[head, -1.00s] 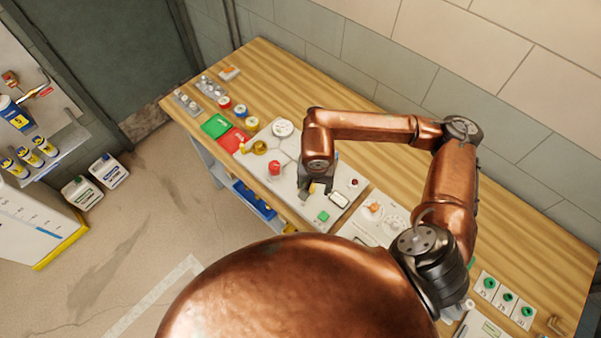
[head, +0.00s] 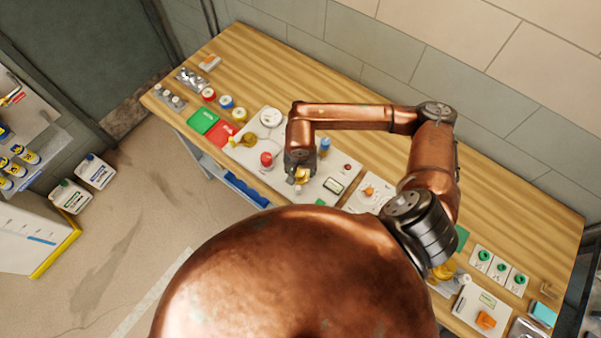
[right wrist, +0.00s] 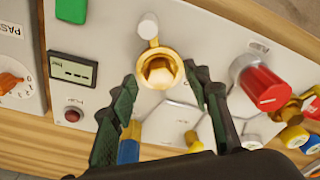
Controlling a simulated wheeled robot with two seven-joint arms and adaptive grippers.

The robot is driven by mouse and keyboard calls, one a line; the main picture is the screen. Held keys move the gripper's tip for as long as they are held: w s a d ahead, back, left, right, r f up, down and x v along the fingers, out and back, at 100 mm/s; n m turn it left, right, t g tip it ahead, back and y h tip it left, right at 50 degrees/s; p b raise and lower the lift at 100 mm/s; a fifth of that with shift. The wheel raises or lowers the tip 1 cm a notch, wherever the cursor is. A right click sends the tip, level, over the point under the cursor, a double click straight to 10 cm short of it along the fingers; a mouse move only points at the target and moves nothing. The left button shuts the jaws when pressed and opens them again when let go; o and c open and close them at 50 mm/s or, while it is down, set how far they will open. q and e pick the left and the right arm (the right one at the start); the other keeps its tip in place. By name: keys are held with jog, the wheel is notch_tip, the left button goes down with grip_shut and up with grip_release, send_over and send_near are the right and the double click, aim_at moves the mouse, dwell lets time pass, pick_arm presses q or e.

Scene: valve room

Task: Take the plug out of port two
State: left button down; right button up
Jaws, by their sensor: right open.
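A brass fitting with a hexagonal recess (right wrist: 160,70) stands on the pale panel (right wrist: 205,25), and it also shows in the head view (head: 302,173). I cannot tell whether it is the plug, and no port number is legible. My right gripper (right wrist: 162,77) is open, with its dark fingers on either side of the fitting in the picture; contact is not clear. The gripper also shows in the head view (head: 299,172), over the panel. A blue-and-brass piece (right wrist: 129,148) stands close to one finger, partly hidden. My left gripper is out of view.
A white knob (right wrist: 148,27) stands beside the fitting. A red knob (right wrist: 262,88), a red button (right wrist: 72,115) and a small display (right wrist: 73,70) are nearby on the panel. The wooden bench (head: 385,158) is bare along the wall.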

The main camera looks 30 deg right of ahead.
jog(key=c, duration=0.7)
grip_shut()
